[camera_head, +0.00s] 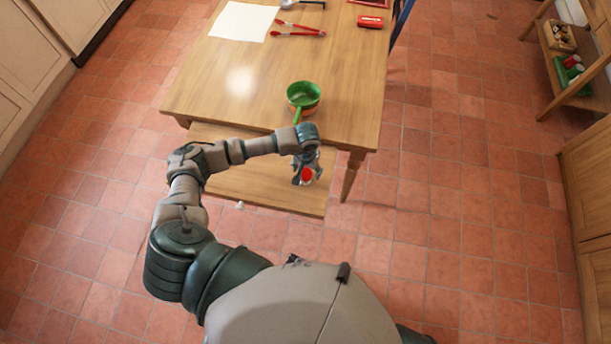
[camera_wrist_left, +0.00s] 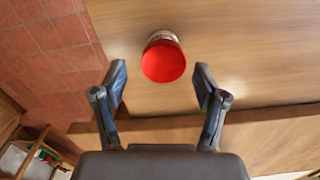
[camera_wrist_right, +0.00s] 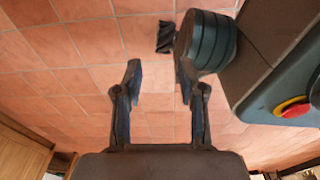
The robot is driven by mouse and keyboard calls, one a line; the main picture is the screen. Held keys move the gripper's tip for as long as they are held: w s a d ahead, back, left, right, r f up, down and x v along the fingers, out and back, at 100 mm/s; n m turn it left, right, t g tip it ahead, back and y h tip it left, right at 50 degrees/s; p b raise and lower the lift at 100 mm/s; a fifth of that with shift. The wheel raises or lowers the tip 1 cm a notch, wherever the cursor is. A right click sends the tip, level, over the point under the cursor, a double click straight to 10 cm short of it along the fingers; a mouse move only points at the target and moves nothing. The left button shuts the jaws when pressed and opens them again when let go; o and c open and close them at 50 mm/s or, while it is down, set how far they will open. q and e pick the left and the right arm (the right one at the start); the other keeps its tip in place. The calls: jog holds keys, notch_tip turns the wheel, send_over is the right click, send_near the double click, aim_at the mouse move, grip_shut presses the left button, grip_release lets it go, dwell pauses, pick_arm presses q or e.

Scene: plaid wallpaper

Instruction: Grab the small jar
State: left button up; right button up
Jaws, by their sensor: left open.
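The small jar (camera_head: 306,174) has a red lid and stands on the wooden surface of the pulled-out drawer or lower shelf at the table's near side. In the left wrist view the jar (camera_wrist_left: 163,60) shows its round red lid, just beyond and between the fingertips. My left gripper (camera_head: 306,165) is open above the jar, and its fingers (camera_wrist_left: 161,75) are spread on either side, apart from the lid. My right gripper (camera_wrist_right: 159,80) is open and empty over the tiled floor, away from the table.
A green pan (camera_head: 303,95) stands near the table's front edge, its handle close to my left wrist. A wooden shelf (camera_head: 567,75) stands at the right.

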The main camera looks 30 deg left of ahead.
aim_at(305, 174)
pick_arm(q)
jog(key=f, duration=0.4)
jog(key=shift+s+a+f, duration=0.15)
jog(key=shift+a+f, duration=0.05)
jog(key=shift+f, duration=0.4)
jog(key=c, duration=1.2)
pick_arm(e)
jog(key=shift+s+d+f, duration=0.1)
jog(key=shift+s+f, duration=0.05)
jog(key=shift+s, duration=0.55)
pick_arm(q)
jog(key=shift+r, duration=0.1)
jog(key=shift+c, duration=0.2)
